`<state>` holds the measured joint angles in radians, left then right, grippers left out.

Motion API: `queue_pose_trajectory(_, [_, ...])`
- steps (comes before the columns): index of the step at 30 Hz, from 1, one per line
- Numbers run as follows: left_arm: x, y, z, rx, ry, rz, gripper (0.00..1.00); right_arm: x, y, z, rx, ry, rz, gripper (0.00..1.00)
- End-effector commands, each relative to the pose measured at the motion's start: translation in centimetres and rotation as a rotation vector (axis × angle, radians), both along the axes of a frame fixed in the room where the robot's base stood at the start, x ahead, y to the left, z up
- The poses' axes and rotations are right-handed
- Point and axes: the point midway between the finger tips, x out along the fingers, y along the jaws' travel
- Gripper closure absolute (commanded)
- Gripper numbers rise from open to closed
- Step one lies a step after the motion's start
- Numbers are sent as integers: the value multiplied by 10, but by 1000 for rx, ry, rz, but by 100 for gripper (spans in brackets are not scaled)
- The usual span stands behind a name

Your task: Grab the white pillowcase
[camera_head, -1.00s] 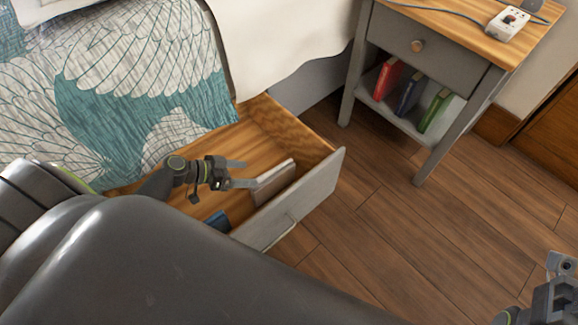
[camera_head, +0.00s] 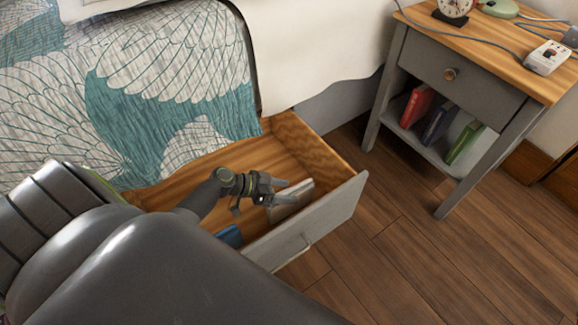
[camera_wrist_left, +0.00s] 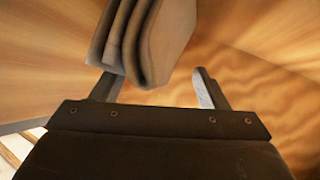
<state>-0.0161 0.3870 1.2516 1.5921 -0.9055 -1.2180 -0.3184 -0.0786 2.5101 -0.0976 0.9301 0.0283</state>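A pale folded cloth, which looks like the white pillowcase (camera_head: 294,199), stands against the inside of the open drawer's (camera_head: 318,217) front panel. My left gripper (camera_head: 283,191) is inside the drawer, right beside the cloth, and partly covers it. In the left wrist view the folded cloth (camera_wrist_left: 150,40) hangs in from the top, shaded, with its layers showing. The left gripper (camera_wrist_left: 157,90) has its fingers apart there. The cloth's end lies near the left finger; I cannot tell whether they touch. My right gripper is out of view.
A blue item (camera_head: 230,237) lies in the drawer's near end. The bed with a teal patterned cover (camera_head: 150,105) is above the drawer. A grey nightstand (camera_head: 463,85) with several books stands at right. The wooden floor (camera_head: 400,240) between is clear.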

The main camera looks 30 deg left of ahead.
Motion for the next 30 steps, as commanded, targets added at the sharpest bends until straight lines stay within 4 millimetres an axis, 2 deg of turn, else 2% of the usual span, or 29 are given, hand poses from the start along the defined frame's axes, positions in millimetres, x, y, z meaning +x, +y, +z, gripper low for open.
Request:
queue_pose_trajectory(2, [0, 0, 0, 0, 0, 0, 43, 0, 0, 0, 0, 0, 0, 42])
queue_pose_trajectory(12, [0, 0, 0, 0, 0, 0, 87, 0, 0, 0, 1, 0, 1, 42])
queue_pose_trajectory(20, [0, 0, 2, 1, -1, 0, 89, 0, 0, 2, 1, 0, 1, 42])
queue_pose_trajectory(21, [0, 0, 5, 1, -1, -1, 95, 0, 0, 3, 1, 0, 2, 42])
queue_pose_trajectory(22, [0, 0, 9, 1, -1, -1, 95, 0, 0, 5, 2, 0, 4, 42])
queue_pose_trajectory(23, [0, 0, 13, 1, -3, -1, 100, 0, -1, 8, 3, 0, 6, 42])
queue_pose_trajectory(30, [-1, 1, 60, 2, -3, -2, 100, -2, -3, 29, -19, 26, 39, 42])
